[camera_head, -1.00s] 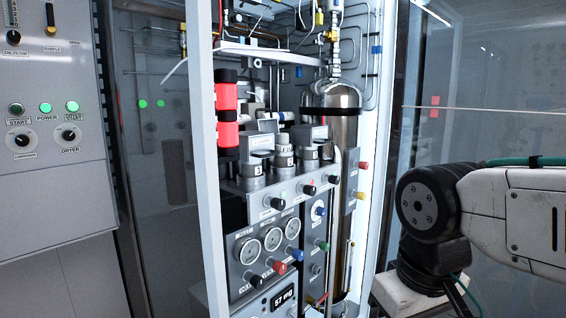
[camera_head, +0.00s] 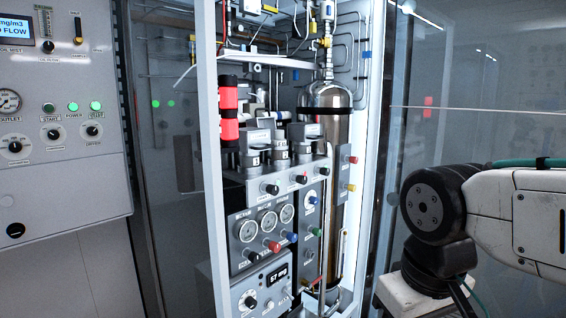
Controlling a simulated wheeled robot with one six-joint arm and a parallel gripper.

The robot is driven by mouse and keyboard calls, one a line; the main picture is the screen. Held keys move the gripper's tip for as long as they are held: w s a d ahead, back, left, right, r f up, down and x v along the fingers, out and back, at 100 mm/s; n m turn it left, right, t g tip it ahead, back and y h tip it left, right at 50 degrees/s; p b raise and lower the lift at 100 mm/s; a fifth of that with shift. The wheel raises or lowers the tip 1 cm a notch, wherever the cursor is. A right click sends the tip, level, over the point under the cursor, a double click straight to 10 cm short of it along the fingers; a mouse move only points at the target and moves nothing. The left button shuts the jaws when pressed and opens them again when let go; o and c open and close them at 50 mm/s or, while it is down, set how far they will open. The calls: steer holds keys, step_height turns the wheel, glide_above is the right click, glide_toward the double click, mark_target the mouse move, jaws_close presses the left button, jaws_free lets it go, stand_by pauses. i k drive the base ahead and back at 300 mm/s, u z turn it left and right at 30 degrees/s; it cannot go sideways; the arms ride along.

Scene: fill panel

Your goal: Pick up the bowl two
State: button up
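No item plainly marked as bowl two can be told apart. Three grey filter units with round silver lower bodies stand in a row inside the open cabinet: a left unit (camera_head: 252,160), a middle unit (camera_head: 281,153) and a right unit (camera_head: 303,151). They sit behind a ledge with knobs, and small labels on them are too small to read. My arm (camera_head: 432,208) shows at the right edge, apart from the cabinet. My gripper is out of view.
The cabinet frame (camera_head: 209,190) stands upright on the near left of the opening. A tall metal cylinder (camera_head: 327,125) stands right of the units. Gauges and knobs (camera_head: 268,222) lie below them. A control panel (camera_head: 50,150) is at the left.

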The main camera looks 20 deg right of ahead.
mark_target(281, 153)
steer(key=z, duration=0.25)
steer(key=i, duration=0.45)
steer(key=u, duration=1.1)
